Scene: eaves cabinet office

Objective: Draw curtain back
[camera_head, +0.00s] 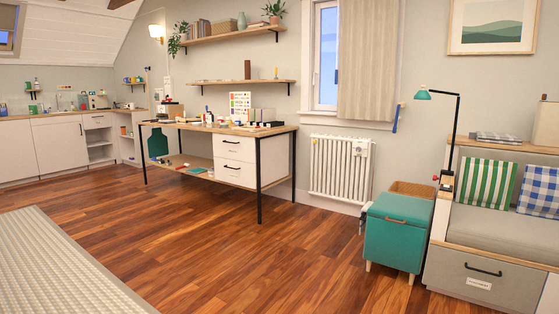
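A beige curtain (367,62) hangs at the window (326,55) on the far wall. It covers the right part of the window, and a narrow strip of glass and white frame shows to its left. The curtain's top runs out of the picture, so its rail is hidden. A blue strap-like thing (396,118) hangs on the wall just right of the curtain's lower edge. My gripper is not in this view.
A white radiator (341,167) stands under the window. A teal storage box (394,232), a green lamp (423,94) and a cushioned bench (505,225) stand to the right. A desk (225,128) stands left. The wooden floor (250,260) in between is clear.

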